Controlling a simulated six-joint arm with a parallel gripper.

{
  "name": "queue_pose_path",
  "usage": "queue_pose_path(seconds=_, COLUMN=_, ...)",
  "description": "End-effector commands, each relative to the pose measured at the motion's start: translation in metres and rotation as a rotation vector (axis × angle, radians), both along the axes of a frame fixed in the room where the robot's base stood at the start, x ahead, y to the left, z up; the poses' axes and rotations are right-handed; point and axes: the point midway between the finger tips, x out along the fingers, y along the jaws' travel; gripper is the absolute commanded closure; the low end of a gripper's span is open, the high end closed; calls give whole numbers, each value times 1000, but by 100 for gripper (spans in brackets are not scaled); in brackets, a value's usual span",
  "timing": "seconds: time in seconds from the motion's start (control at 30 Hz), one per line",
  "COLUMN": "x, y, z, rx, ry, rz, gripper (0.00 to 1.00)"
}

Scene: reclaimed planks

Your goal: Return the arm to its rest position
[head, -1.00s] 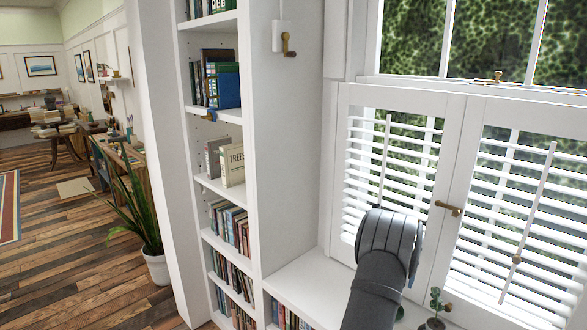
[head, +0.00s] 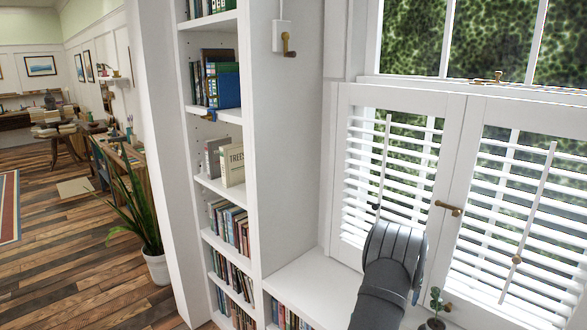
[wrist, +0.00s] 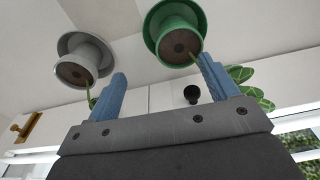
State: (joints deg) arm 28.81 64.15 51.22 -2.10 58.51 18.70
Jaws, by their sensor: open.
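My gripper (wrist: 162,68) shows in the wrist view with its two blue fingers spread apart and nothing between them. In the head view only my dark grey arm shows, in front of the shutters at the lower middle; the gripper itself is hidden there. In the wrist view a green pot (wrist: 172,22) and a grey-white pot (wrist: 80,68) are in the upper part of the picture, beyond the fingertips. I cannot tell how far the fingers are from the pots.
White shutters (head: 455,150) stand behind my arm, above a white window ledge (head: 318,284). A small plant (head: 436,298) is just right of my arm. A tall white bookcase (head: 284,160) stands to the left. The ledge left of my arm is clear.

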Motion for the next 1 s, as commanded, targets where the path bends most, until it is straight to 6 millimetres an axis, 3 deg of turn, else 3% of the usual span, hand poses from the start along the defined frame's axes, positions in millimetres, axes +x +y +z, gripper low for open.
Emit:
queue_pose_path(seconds=0.87, x=-78, y=-46, z=78, rx=-10, ry=-2, rz=-761, gripper=21)
queue_pose_path(seconds=1.0, x=-78, y=-45, z=51, rx=-9, ry=3, rz=-763, gripper=21)
